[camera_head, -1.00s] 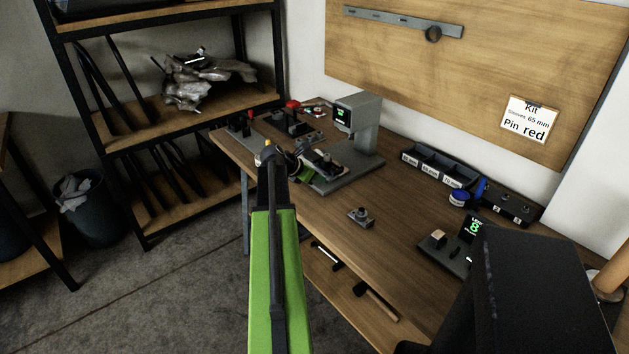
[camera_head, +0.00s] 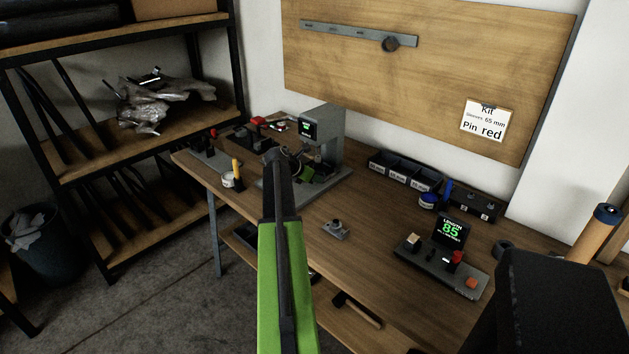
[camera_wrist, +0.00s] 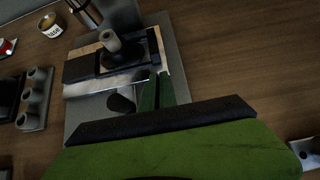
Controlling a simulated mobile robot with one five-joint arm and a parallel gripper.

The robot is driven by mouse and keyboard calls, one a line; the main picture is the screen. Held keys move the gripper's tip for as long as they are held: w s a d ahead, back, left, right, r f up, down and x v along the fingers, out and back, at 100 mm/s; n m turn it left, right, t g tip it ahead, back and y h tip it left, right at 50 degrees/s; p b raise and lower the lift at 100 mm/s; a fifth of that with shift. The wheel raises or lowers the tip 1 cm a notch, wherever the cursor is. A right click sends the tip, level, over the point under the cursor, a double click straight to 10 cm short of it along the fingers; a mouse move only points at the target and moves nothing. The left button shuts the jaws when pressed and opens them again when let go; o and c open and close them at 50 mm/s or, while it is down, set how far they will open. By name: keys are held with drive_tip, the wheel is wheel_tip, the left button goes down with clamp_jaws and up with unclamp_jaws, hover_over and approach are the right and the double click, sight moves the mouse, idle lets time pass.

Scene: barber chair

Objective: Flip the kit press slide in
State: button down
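The kit press (camera_head: 328,138) is a grey column on a flat grey base, with a small green-lit display. It stands at the back left of the bench. In the wrist view its base (camera_wrist: 82,118) carries a slide (camera_wrist: 85,68) with a dark block, a pale plate and an upright round knob (camera_wrist: 112,42). My gripper (camera_wrist: 157,76) has its two green fingers close together, with nothing seen between them. The fingertips are at the near edge of the slide; I cannot tell whether they touch. In the head view my arm hides much of the slide and the gripper (camera_head: 304,174).
A glue pot (camera_head: 230,181) with a yellow handle stands left of the press. Labelled bins (camera_head: 405,170) line the back wall. A length gauge (camera_head: 440,262) reading 85 stands at the right. A small grey fixture (camera_head: 335,229) sits near the front edge.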

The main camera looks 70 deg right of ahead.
drive_tip(key=shift+s, duration=0.15)
drive_tip(key=shift+w+a, duration=0.2)
drive_tip(key=shift+w, duration=0.05)
drive_tip(key=a, duration=0.1)
drive_tip(key=w+a, duration=0.1)
drive_tip(key=a, duration=0.1)
drive_tip(key=p+v, duration=0.6)
drive_tip(key=v, duration=0.4)
drive_tip(key=shift+a+p, duration=0.2)
drive_tip(key=shift+p, duration=0.2)
